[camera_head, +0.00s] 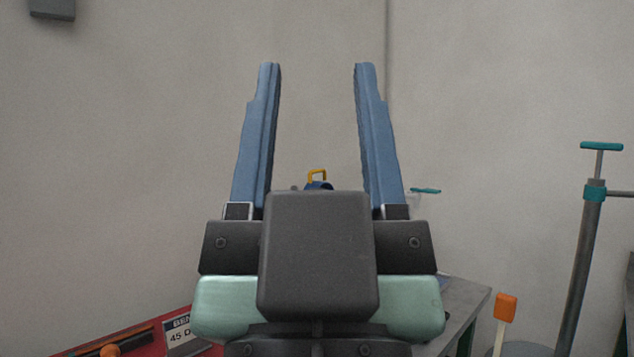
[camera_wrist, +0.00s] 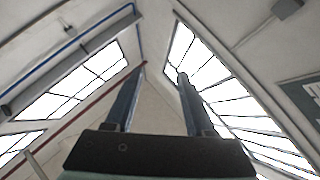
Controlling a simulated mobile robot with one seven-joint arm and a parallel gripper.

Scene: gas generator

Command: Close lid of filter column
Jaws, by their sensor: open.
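My gripper (camera_head: 317,70) is open, with its two long blue fingers pointing up and apart in the head view. Nothing is between the fingertips. In the wrist view my gripper (camera_wrist: 163,75) points up at the ceiling and is empty. Beyond the palm, low between the fingers, a small blue part with a yellow handle (camera_head: 317,174) shows. It may be the top of the filter column, but my gripper hides nearly all of it. I cannot tell whether a lid there is open or shut.
A grey table (camera_head: 463,301) stands behind my gripper to the right. A grey pipe with a teal handle (camera_head: 601,146) and an orange-topped item (camera_head: 505,307) are further right. A red surface with a sign (camera_head: 183,335) is at lower left.

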